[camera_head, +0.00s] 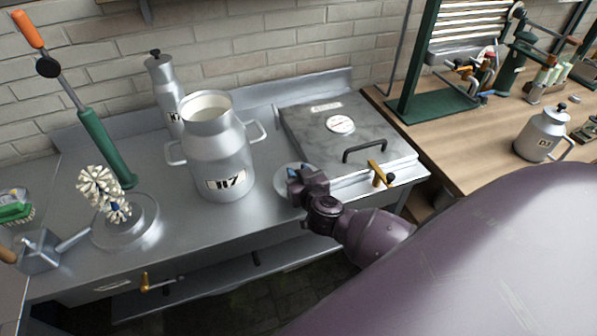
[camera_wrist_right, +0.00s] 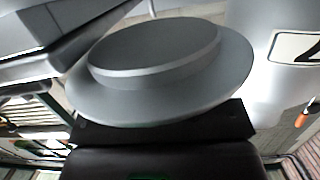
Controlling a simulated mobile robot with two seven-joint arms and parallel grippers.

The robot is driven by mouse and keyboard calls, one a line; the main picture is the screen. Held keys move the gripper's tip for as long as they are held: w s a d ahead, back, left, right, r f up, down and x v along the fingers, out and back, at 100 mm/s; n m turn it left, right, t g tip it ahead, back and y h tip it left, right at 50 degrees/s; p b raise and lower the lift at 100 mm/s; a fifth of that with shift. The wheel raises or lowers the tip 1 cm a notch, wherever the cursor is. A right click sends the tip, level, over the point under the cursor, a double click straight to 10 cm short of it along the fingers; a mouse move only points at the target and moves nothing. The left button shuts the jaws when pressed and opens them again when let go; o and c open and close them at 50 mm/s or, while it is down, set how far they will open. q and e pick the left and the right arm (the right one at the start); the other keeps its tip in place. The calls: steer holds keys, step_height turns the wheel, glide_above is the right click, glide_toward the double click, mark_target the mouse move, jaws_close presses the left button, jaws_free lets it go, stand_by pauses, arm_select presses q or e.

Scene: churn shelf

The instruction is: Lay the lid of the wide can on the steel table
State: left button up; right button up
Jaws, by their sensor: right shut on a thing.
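The wide can (camera_head: 222,160), a steel can with two side handles and a label, stands upright and open on the steel table (camera_head: 185,240). Its pale inside shows at the top. The lid (camera_head: 284,180), a round grey disc, is to the right of the can. My right gripper (camera_head: 297,182) is shut on it. In the right wrist view the lid (camera_wrist_right: 155,50) fills the middle, flat rim with a raised round part, and the can's side (camera_wrist_right: 285,75) is close at the right. The gripper hides part of the lid; I cannot tell whether it touches the table. My left gripper is out of view.
A steel box (camera_head: 340,125) with a black handle stands right of the lid. A narrow can (camera_head: 165,90) is behind the wide can. A brush (camera_head: 100,190) on a round base stands left. Bare table lies in front of the can. A wooden bench (camera_head: 450,150) is at right.

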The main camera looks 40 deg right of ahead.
steer(key=shift+f, duration=0.1)
steer(key=o, duration=0.6)
steer(key=shift+f, duration=0.1)
steer(key=shift+c, duration=0.2)
steer(key=o, duration=0.4)
